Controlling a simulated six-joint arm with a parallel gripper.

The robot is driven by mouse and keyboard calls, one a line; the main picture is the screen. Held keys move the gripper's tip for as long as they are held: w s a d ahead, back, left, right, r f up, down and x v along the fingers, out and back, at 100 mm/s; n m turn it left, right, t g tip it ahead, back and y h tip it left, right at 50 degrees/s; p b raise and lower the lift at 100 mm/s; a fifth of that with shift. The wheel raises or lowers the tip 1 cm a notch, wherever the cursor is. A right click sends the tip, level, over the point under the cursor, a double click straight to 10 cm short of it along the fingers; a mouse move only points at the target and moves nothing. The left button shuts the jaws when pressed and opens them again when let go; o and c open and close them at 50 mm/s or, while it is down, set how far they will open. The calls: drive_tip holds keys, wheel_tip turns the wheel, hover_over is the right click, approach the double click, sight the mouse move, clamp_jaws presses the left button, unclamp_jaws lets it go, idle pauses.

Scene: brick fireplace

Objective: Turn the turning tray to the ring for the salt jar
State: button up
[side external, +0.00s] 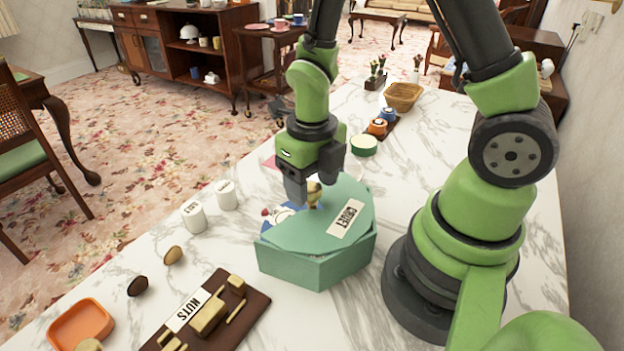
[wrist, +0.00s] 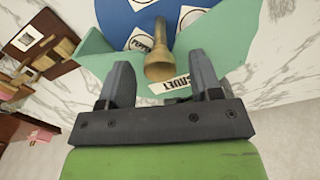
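A green box (side external: 318,268) with a green lid labelled CRUET stands on the marble counter. The blue turning tray (side external: 283,214) shows through the lid's open part; it also shows in the wrist view (wrist: 175,12), with white labels, one seeming to read PEPPER (wrist: 142,40). A brass knob (side external: 314,193) stands up from the box; it also shows in the wrist view (wrist: 158,66). My gripper (side external: 300,195) is open, with its fingers on either side of the knob and gaps visible in the wrist view. A white jar (side external: 193,218), apparently labelled SALT, stands left of the box.
A second white jar (side external: 226,195) stands beside the first. A round green-rimmed container (side external: 364,145) and a basket (side external: 403,96) stand behind.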

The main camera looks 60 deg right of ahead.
drive_tip(key=m, duration=0.5)
drive_tip(key=shift+m, duration=0.3)
drive_tip(key=m, duration=0.8)
drive_tip(key=shift+m, duration=0.3)
drive_tip(key=m, duration=0.4)
wheel_tip(320, 180, up, 10)
drive_tip(key=s+a+n+t+h, duration=0.1)
drive_tip(key=n, duration=0.2)
drive_tip(key=s+a+n+t+h, duration=0.1)
drive_tip(key=n, duration=0.3)
drive_tip(key=s+a+n+t+h, duration=0.1)
drive_tip(key=n, duration=0.3)
drive_tip(key=shift+a+f, duration=0.15)
drive_tip(key=shift+f, duration=0.15)
